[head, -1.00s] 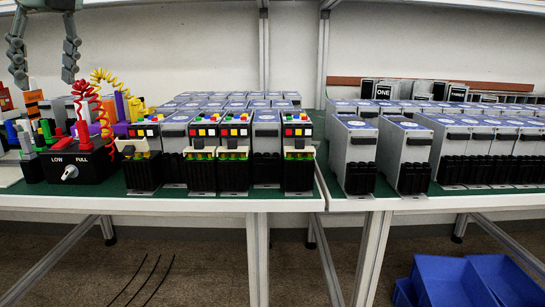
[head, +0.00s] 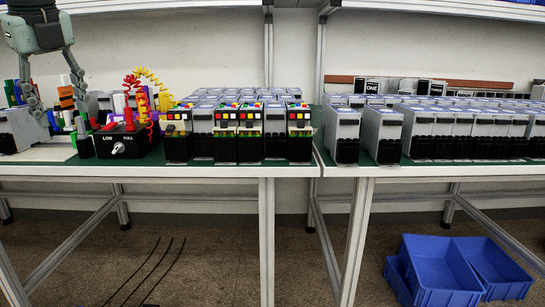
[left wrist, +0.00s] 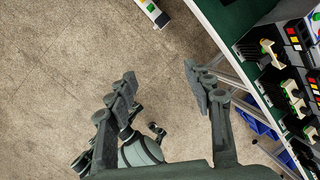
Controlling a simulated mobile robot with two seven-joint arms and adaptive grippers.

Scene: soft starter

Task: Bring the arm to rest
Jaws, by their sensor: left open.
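My left gripper (head: 62,106) hangs at the far left of the head view, fingers pointing down and spread apart, with nothing between them. It appears in front of the left end of the bench, overlapping the coloured parts there in the picture. In the left wrist view the two open fingers (left wrist: 160,76) have bare floor between and beyond them.
A black control box (head: 125,140) with a dial and coloured leads stands on the left bench. Grey soft starter units (head: 384,132) fill the benches in rows. Blue bins (head: 440,275) sit on the floor at right. The floor (left wrist: 60,60) under the gripper looks clear.

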